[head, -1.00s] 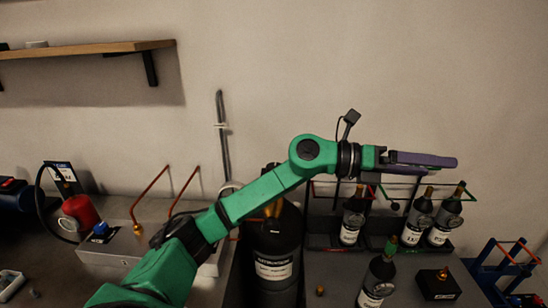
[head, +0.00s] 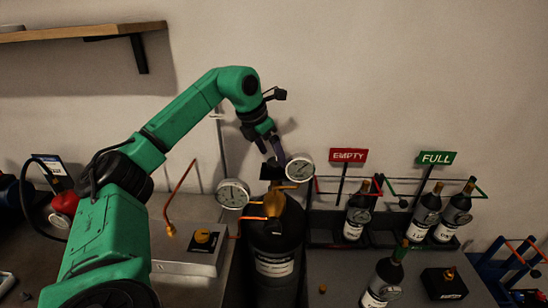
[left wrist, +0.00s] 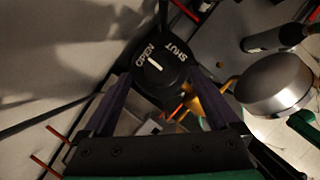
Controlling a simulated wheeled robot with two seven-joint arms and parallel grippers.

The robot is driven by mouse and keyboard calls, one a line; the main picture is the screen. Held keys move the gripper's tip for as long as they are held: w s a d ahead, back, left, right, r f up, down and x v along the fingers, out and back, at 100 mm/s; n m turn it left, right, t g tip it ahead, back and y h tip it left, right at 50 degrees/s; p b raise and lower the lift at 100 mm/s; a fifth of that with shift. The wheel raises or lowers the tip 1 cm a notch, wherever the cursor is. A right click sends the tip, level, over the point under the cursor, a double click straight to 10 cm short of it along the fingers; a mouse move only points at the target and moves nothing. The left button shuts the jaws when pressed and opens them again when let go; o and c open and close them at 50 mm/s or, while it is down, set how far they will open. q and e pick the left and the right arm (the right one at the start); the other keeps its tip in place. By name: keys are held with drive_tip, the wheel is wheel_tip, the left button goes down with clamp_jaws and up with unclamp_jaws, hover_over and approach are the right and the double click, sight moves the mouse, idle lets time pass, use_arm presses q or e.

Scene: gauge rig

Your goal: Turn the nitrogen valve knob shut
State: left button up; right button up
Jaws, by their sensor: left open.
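The black valve knob (left wrist: 161,66) has white OPEN and SHUT lettering, and its white pointer line lies on the OPEN side. In the head view the knob (head: 271,172) sits above the brass regulator (head: 274,203) on the dark nitrogen cylinder (head: 276,262). My left gripper (head: 276,152) points down at the knob from above. In the left wrist view its purple fingers (left wrist: 159,78) are open, one on each side of the knob; I cannot tell whether they touch it. My right gripper is not in view.
Two round gauges, a left one (head: 233,194) and a right one (head: 299,169), flank the knob closely. Dark bottles stand at right, behind them an EMPTY sign (head: 348,155) and a FULL sign (head: 437,158).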

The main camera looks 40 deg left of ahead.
use_arm(q)
drive_tip(key=shift+x, duration=1)
drive_tip(key=shift+w+d+f, duration=0.1)
drive_tip(key=shift+d, duration=0.1)
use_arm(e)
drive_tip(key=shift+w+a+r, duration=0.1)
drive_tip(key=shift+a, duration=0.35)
use_arm(q)
drive_tip(key=c, duration=1.4)
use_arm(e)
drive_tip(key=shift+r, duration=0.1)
